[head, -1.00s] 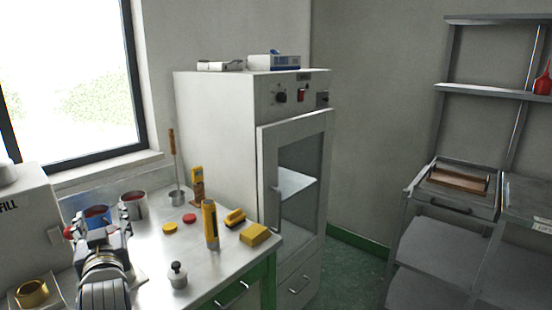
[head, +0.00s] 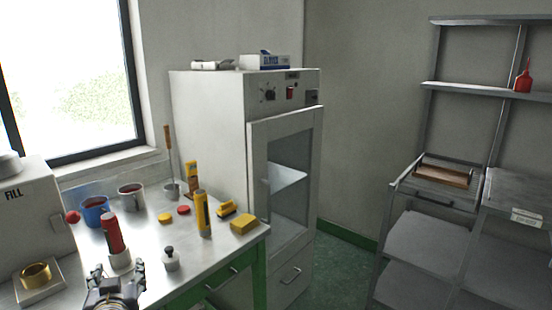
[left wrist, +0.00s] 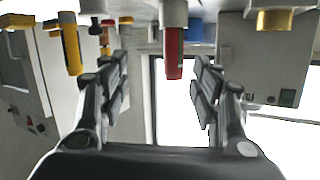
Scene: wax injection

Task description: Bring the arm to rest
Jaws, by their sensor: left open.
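My left gripper (head: 117,272) is low in the head view, just in front of a red cylinder (head: 112,232) that stands upright in a white base (head: 120,259) on the metal bench (head: 165,240). In the left wrist view, which is upside down, the two fingers of the left gripper (left wrist: 160,68) are spread with nothing between them. The red cylinder (left wrist: 174,52) appears beyond the fingers, apart from them. My right gripper is in neither view.
Near the arm are a blue mug (head: 95,213), a gold ring (head: 36,274) on a pale block, a dark-knobbed white piece (head: 171,262) and a yellow tube (head: 202,212). A white cabinet (head: 215,120) stands behind. Green floor (head: 345,250) shows between cabinet and rack (head: 430,215).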

